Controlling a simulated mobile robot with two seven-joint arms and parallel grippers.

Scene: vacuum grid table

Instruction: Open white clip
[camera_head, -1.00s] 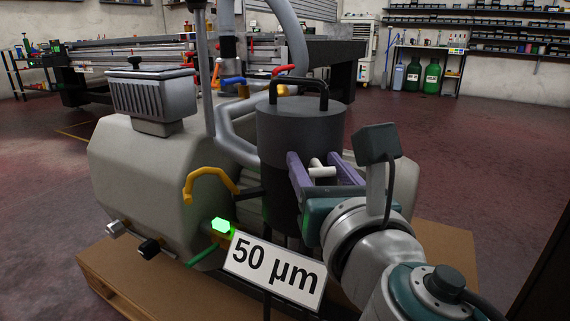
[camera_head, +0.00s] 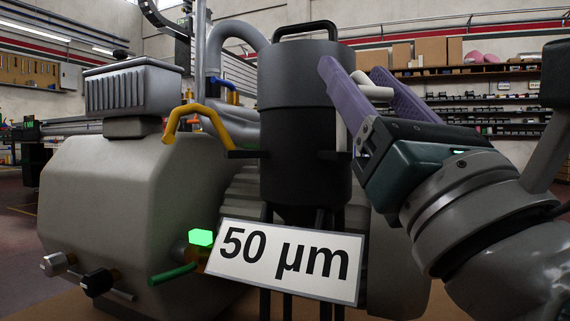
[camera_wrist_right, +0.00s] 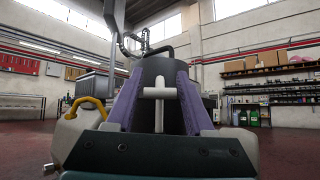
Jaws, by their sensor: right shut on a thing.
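The white clip (camera_head: 372,90) is at the right side of the dark grey canister (camera_head: 300,130). In the right wrist view the clip (camera_wrist_right: 158,94) looks T-shaped, its crossbar between the fingers and its stem running down. My right gripper (camera_head: 354,70) has two purple fingers pointing up and left beside the canister; it is shut on the white clip. In the wrist view the gripper's fingers (camera_wrist_right: 159,72) flank the crossbar. The clip's hinge is partly hidden behind a finger. My left gripper is not in view.
A grey pump body (camera_head: 105,205) with a glowing green part (camera_head: 200,238) is to the left. A black handle (camera_head: 305,27) tops the canister.

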